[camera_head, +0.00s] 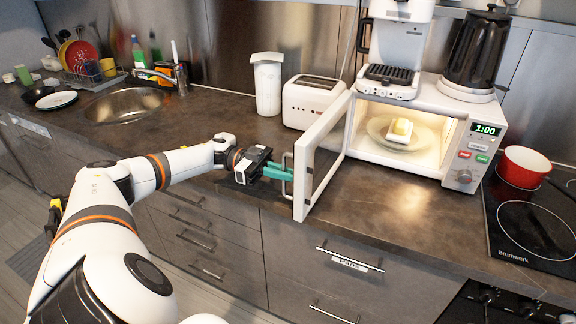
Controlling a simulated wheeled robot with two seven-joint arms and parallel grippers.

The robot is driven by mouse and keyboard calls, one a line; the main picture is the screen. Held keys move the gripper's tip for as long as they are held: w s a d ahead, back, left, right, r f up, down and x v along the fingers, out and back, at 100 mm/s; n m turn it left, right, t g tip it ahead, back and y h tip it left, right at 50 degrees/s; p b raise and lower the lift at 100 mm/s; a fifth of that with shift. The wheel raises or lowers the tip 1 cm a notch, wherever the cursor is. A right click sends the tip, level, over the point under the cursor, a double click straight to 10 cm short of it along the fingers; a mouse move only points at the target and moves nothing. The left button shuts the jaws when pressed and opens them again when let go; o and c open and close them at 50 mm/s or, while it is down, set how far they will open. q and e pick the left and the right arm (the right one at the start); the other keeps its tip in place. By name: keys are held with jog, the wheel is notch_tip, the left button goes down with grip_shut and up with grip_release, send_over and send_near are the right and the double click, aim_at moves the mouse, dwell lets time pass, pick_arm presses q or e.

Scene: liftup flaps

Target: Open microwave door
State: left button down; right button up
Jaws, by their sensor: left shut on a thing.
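A white microwave (421,126) stands on the dark countertop, right of the middle in the head view. Its door (322,153) is swung well out to the left, and the lit inside shows a glass plate (378,128) with a pale yellow and white item (400,133) on it. My left gripper (284,173), with green fingers, is shut on the door handle (288,178) at the door's outer edge. The fingertips are partly hidden at the handle. My right gripper is not in view.
A toaster (309,101) and a white container (267,86) stand behind the door. A coffee machine (396,45) and black kettle (476,48) are on top of the microwave. A red pot (523,168) sits on the stove at right. The counter in front of the microwave is clear.

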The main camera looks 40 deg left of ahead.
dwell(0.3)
pick_arm(q)
jog(key=c, duration=1.9)
grip_release()
jog(key=shift+b+v, duration=2.5)
jog(key=shift+v, duration=3.55)
jog(key=shift+r, duration=0.1)
jog(key=shift+s, duration=0.1)
